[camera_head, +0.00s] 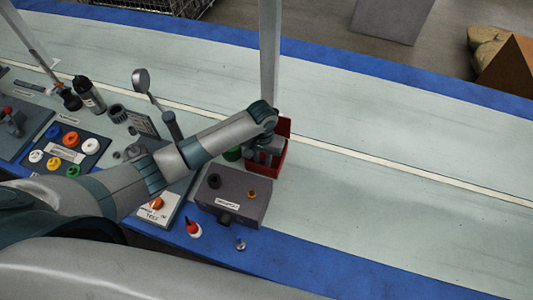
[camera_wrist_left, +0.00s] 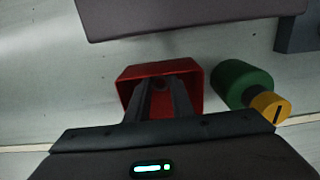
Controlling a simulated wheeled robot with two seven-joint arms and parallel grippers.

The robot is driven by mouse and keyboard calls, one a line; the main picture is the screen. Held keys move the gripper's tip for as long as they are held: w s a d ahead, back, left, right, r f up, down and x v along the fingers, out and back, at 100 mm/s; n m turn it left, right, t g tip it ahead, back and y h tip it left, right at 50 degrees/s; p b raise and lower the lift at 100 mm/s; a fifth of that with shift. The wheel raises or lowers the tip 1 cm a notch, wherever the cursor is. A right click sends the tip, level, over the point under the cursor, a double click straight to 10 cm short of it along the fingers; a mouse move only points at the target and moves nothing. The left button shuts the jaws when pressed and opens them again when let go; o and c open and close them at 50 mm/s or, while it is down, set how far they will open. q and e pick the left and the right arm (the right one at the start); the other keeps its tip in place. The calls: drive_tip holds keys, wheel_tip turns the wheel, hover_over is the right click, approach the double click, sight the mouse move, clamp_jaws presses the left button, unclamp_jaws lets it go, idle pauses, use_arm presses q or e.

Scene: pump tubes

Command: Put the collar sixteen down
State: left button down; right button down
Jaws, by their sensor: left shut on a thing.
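My left gripper (camera_head: 264,155) is at the red bin (camera_head: 284,127), pointing down into it. In the left wrist view, both fingers (camera_wrist_left: 161,88) reach inside the red bin (camera_wrist_left: 190,67) and are close together. A small, dark, round piece (camera_wrist_left: 160,83) shows between the fingertips; it looks like the collar, but no number is readable. The gripper is shut on it. The fingers hide most of the bin's inside, and I cannot tell whether the piece touches the floor. My right gripper is not in view.
A grey box (camera_head: 234,197) with knobs stands in front of the bin. A green cylinder with a yellow slotted cap (camera_wrist_left: 241,84) lies close beside the bin. Panels with coloured caps (camera_head: 70,139) fill the left; the right side is clear.

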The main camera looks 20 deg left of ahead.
use_arm(q)
drive_tip(key=shift+f, duration=0.45)
drive_tip(key=shift+w, duration=0.35)
drive_tip(key=shift+w+d+r+p, duration=0.15)
drive_tip(key=shift+w+p, duration=0.2)
drive_tip(key=shift+w, duration=1.15)
drive_tip(key=shift+w+f, duration=0.2)
drive_tip(key=shift+f, duration=0.5)
drive_tip(key=shift+f, duration=0.1)
drive_tip(key=c, duration=1.5)
unclamp_jaws()
drive_tip(key=shift+c, duration=0.2)
